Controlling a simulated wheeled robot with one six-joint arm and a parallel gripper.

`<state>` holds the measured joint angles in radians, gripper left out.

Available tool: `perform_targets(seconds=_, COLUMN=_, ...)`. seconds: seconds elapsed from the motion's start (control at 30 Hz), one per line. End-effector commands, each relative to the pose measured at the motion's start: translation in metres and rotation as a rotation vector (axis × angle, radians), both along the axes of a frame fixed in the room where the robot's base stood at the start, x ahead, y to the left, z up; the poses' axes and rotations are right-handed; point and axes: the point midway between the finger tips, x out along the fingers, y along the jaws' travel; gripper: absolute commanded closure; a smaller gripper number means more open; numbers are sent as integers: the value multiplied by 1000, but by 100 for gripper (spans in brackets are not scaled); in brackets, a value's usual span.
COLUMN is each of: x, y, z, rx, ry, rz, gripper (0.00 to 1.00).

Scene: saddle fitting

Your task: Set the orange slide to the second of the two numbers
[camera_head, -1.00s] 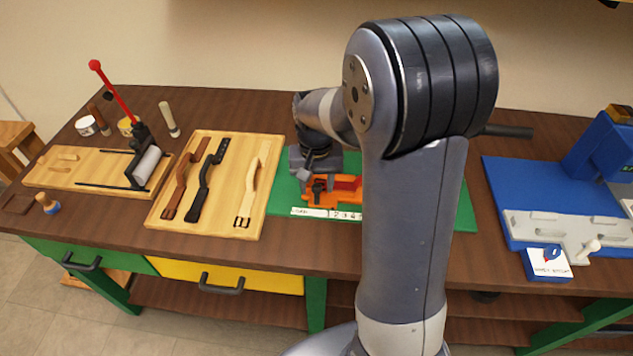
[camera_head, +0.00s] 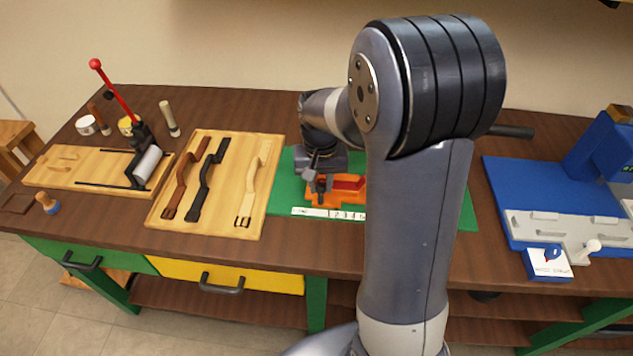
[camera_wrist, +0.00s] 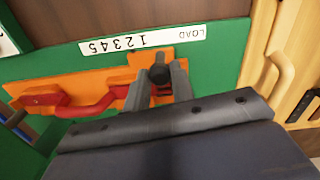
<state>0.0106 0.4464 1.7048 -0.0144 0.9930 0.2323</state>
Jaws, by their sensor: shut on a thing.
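The orange slide (camera_wrist: 85,88), with a red handle (camera_wrist: 98,106), lies on the green board in the wrist view. It also shows in the head view (camera_head: 322,198), partly behind my arm. My gripper (camera_wrist: 160,82) is shut on a dark upright knob (camera_wrist: 159,73) at the slide's LOAD-side end; it also shows in the head view (camera_head: 319,178). A white scale (camera_wrist: 140,40) marked LOAD and 1 to 5 runs along the slide and appears inverted in the wrist view. The slide's orange tab (camera_wrist: 150,61) sits near the 1, towards LOAD.
A wooden board (camera_head: 225,220) with straps lies left of the green board (camera_head: 284,205). Further left stands a roller press with a red-knobbed lever (camera_head: 115,90). A blue machine (camera_head: 510,215) stands right, with a white card block (camera_head: 548,265) in front; its print is unreadable.

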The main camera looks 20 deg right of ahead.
Motion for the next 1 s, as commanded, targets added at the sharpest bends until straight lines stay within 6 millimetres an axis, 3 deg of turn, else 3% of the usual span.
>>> perform_targets(seconds=0.2, x=-14, y=-33, z=0, rx=-4, ry=1, rz=-4, gripper=100)
perform_targets(seconds=0.57, x=-16, y=-38, z=0, rx=-3, ry=1, rz=0, gripper=100)
perform_targets(seconds=0.6, x=-16, y=-38, z=0, rx=-3, ry=1, rz=0, gripper=75)
perform_targets(seconds=0.83, x=-16, y=-38, z=0, rx=-3, ry=1, rz=0, gripper=56)
perform_targets(seconds=1.0, x=-16, y=-38, z=0, rx=-3, ry=1, rz=0, gripper=55)
